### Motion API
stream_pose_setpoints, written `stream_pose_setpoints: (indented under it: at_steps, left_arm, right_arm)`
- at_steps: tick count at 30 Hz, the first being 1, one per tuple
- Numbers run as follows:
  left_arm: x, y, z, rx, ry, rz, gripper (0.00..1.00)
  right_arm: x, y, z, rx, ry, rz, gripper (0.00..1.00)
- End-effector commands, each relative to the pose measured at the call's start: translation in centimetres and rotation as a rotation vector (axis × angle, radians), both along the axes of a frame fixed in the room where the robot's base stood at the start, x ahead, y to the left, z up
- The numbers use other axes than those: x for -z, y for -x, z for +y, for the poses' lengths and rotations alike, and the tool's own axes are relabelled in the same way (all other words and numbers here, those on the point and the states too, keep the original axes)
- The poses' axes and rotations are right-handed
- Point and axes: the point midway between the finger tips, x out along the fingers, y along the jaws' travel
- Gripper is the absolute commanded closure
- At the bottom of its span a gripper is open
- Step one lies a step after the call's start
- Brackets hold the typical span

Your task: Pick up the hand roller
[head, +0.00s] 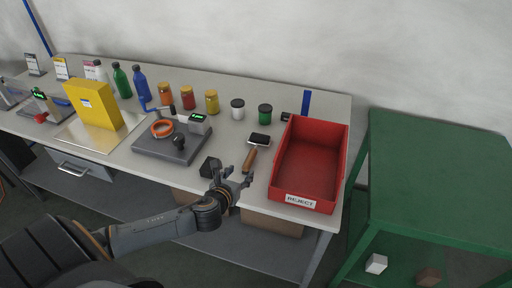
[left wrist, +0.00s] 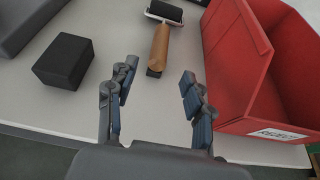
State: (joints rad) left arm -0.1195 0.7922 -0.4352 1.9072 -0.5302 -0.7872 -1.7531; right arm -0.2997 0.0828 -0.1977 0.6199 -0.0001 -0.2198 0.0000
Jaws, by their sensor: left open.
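The hand roller has a dark roller head in a pale frame and a brown handle. In the head view the hand roller (head: 250,158) lies on the table just left of the red bin, its handle toward the table's front edge. In the left wrist view the hand roller (left wrist: 160,45) lies ahead, its handle end between and beyond the fingertips. My left gripper (head: 236,182) is open and empty, near the handle end at the table's front; its two fingers also show in the left wrist view (left wrist: 158,85). My right gripper is not in view.
The red REJECT bin (head: 282,185) stands close to the roller's right. A black block (head: 210,167) sits to its left, beside a grey labelling device (head: 150,150). Jars and bottles line the back.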

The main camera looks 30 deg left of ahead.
Motion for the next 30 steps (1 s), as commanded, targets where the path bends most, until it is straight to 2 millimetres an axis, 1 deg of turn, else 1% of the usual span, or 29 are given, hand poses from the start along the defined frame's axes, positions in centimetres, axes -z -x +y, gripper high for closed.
stream_pose_setpoints:
  at_steps: [1,4,7,14,19,22,26,30]
  left_arm:
    - [0.3,-1.1,0.3,-0.003,0.002,-0.001,0.48]
    - [1.0,-2.5,0.6,-0.002,0.003,-0.001,0.48]
    - [1.4,-3.5,0.8,-0.003,0.004,0.000,0.48]
    - [1.8,-4.8,1.1,-0.003,0.005,0.001,0.48]
    - [2.3,-6.9,1.8,-0.005,0.007,-0.001,0.48]
    - [3.0,-8.0,2.0,-0.004,0.005,0.001,0.48]
    - [3.3,-8.7,2.2,-0.003,0.006,0.002,0.48]
    - [3.4,-8.8,2.2,-0.002,0.005,0.002,0.48]
  right_arm:
    - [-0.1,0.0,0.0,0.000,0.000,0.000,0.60]
    - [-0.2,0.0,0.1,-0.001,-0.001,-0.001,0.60]
    - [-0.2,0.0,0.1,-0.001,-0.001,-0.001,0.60]
    - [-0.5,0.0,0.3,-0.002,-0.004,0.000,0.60]
    - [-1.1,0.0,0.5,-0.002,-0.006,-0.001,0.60]
    - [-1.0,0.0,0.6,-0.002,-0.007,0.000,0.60]
    - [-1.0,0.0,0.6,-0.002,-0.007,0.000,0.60]
    - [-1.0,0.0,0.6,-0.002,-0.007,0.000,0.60]
